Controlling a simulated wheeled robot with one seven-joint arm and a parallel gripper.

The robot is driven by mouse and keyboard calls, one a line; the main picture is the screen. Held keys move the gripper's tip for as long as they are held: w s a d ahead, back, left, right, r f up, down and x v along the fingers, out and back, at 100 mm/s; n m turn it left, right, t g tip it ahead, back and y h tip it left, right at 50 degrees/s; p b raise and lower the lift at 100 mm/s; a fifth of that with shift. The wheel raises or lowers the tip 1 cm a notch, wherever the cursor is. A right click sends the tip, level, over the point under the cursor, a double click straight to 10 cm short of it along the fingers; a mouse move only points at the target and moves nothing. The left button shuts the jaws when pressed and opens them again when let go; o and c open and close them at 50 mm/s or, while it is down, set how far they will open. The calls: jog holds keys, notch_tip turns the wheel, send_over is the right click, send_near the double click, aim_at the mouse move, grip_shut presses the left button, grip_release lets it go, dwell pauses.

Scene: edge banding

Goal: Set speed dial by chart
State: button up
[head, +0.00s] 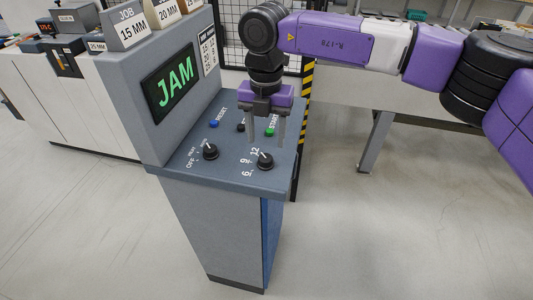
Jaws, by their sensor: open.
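The speed dial (265,160) is a black knob on the panel's front right, beside the marks 6, 9 and 12. Its pale pointer seems to face the 12. The chart (208,50) is a small white card right of the screen; its figures are too small to read surely. My gripper (265,141) points down over the panel, fingers apart and empty, just behind the dial in the picture. Whether its tips touch anything I cannot tell.
The screen (171,85) shows JAM in green. The panel has a blue RESET button (214,124), a black button (241,127), a green START button (269,132) and a heat knob (210,152) with an OFF mark. A striped post (305,105) stands behind. Floor at right is clear.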

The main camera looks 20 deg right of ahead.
aim_at(266, 157)
jog(key=shift+f+p, duration=0.6)
jog(key=shift+f, duration=2.55)
jog(key=shift+a, duration=0.1)
grip_shut()
